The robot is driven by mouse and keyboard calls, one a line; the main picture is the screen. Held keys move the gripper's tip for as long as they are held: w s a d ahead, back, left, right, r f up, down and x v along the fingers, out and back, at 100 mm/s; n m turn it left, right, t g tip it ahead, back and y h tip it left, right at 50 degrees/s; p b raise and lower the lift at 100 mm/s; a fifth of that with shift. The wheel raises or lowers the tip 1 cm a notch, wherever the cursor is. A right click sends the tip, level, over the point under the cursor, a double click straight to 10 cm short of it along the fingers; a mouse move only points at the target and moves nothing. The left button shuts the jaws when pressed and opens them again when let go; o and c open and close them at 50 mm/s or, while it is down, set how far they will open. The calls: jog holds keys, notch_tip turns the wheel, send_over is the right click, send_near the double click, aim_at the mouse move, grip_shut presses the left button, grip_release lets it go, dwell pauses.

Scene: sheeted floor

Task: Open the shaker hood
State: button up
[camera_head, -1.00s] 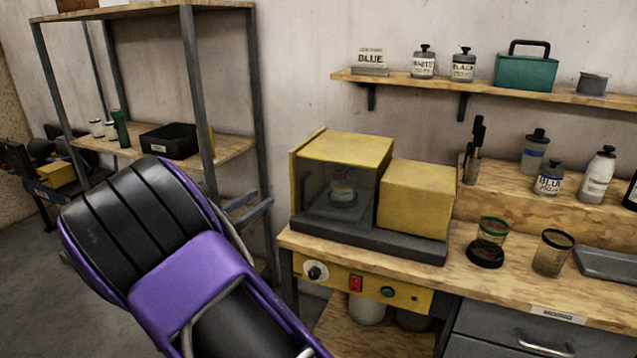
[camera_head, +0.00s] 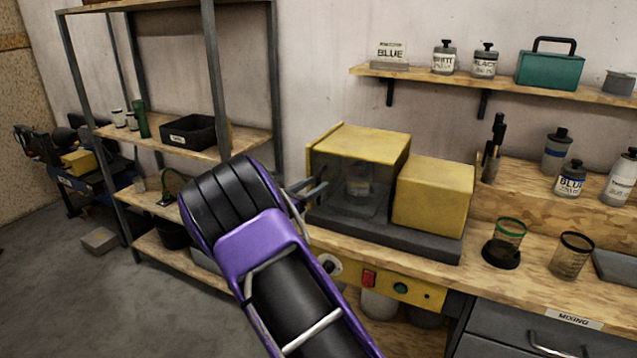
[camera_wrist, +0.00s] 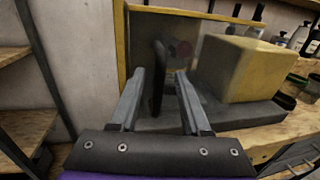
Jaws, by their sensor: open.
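The shaker's hood (camera_head: 365,145) is a yellow box with a dark see-through front, and it looks shut. A labelled container (camera_head: 358,180) shows dimly behind the pane. The hood sits on the shaker's dark grey base (camera_head: 400,236). My gripper (camera_head: 318,186) is at the left front of the hood, partly hidden by my purple and black arm. In the wrist view, my gripper (camera_wrist: 160,74) is open, with a dark upright handle (camera_wrist: 157,84) between or just beyond its fingertips. I cannot tell whether the fingers touch it. The hood's yellow frame (camera_wrist: 122,45) shows behind.
A yellow housing (camera_head: 434,196) stands right of the hood. The wooden bench (camera_head: 462,262) carries a green-rimmed cup (camera_head: 509,236) and a dark-rimmed cup (camera_head: 571,255). A metal-post shelf (camera_head: 213,70) stands left of my arm. The floor at the left is mostly clear.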

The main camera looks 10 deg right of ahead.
jog(key=shift+x, duration=1.15)
grip_shut()
dwell(0.6)
